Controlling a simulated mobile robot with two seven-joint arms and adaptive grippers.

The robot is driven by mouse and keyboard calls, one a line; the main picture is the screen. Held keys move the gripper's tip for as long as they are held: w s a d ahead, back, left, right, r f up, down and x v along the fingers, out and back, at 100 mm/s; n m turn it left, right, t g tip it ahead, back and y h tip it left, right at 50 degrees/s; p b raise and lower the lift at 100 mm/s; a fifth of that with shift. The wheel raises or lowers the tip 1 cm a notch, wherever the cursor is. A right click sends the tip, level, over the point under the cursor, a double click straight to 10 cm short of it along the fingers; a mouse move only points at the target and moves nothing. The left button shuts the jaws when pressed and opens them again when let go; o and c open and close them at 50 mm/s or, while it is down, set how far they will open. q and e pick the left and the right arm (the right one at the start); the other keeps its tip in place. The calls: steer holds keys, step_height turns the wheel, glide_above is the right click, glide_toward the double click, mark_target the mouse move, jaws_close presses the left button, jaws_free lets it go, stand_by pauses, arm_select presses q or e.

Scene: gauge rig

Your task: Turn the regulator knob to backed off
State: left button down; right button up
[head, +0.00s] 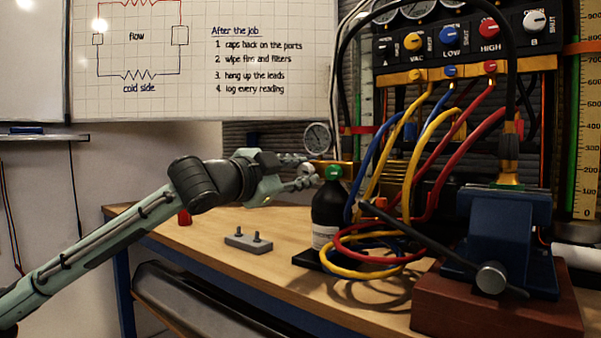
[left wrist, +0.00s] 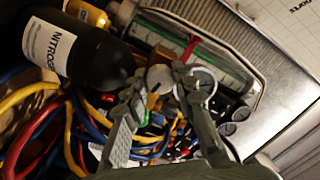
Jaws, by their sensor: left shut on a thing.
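A black nitrogen bottle (head: 327,212) stands upright on the bench and carries a brass regulator (head: 345,176) with a green cap (head: 333,172) and a round gauge (head: 317,137). The grey regulator knob (head: 307,169) is at the left end of the brass body. My left gripper (head: 304,171) reaches in from the left and is shut on the knob, one finger on each side. In the left wrist view the knob (left wrist: 160,79) shows between the fingertips, beside the gauge (left wrist: 204,79). Any mark on the knob is too small to read. My right gripper is not in view.
Yellow, blue and red hoses (head: 408,170) hang and coil just right of the bottle, below a manifold panel (head: 455,50). A blue vise (head: 505,235) stands at the right. A small grey block (head: 248,243) and a red cap (head: 185,217) lie on the bench (head: 200,240), with clear wood around them.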

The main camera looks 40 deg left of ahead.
arm_select(q)
steer(key=shift+n, duration=1.1)
steer(key=c, duration=1.2)
jaws_free()
steer(key=shift+s, duration=0.1)
steer(key=shift+s+f, duration=0.1)
steer(key=shift+s, duration=0.4)
steer(key=s, duration=1.1)
steer(key=shift+a, duration=0.1)
